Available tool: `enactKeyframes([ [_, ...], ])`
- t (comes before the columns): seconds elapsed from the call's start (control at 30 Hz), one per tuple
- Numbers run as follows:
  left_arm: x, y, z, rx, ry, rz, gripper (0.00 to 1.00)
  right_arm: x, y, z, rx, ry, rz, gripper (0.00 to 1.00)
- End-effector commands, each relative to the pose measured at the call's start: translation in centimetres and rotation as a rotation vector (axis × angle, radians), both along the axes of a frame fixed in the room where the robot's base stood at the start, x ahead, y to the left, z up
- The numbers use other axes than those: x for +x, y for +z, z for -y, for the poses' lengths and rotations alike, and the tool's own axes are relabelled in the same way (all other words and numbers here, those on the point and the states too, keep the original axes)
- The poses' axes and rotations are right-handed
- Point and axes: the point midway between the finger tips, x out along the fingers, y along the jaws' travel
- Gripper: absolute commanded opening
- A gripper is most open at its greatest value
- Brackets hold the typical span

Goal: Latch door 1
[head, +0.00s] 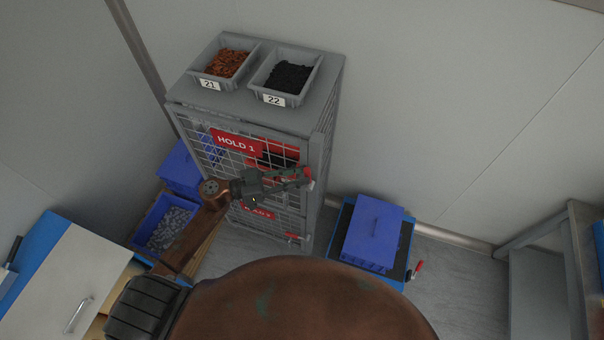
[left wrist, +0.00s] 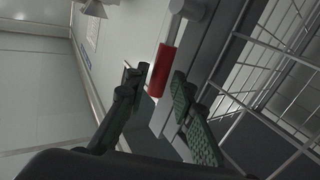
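Door 1 is the upper wire-mesh door of a grey cabinet, with a red HOLD 1 sign (head: 236,143). It looks closed in the head view. My left gripper (head: 305,178) is in front of the door's right edge, its fingers pointing right. In the left wrist view its fingers (left wrist: 155,90) are spread apart. The red latch handle (left wrist: 163,70) shows between and just beyond the fingertips, on a grey mount at the cabinet's edge. I see no clear grip on it. In the head view the gripper mostly hides this handle. My right gripper is not in view.
Bins 21 (head: 227,65) and 22 (head: 288,78) stand on the cabinet (head: 187,92). A lower door has another red handle (head: 292,236). A blue lidded box (head: 372,235) stands right of the cabinet, blue crates (head: 163,226) to its left. A bench (head: 560,235) is at far right.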

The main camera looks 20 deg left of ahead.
Motion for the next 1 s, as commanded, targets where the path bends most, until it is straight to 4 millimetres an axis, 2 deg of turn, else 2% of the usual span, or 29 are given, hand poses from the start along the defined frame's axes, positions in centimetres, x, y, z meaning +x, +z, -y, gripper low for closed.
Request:
enactKeyframes([
  [0.13,0.58,0.00,0.88,0.000,0.002,0.000,0.23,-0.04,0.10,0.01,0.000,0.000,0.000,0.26],
  [0.43,0.66,-0.04,0.93,0.000,0.005,0.000,0.23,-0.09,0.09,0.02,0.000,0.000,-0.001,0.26],
  [0.77,0.64,-0.03,0.88,0.000,0.006,0.000,0.00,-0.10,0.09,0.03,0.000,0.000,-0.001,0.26],
  [1.0,0.64,-0.03,0.86,0.000,0.006,0.000,0.00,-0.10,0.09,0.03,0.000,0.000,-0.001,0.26],
])
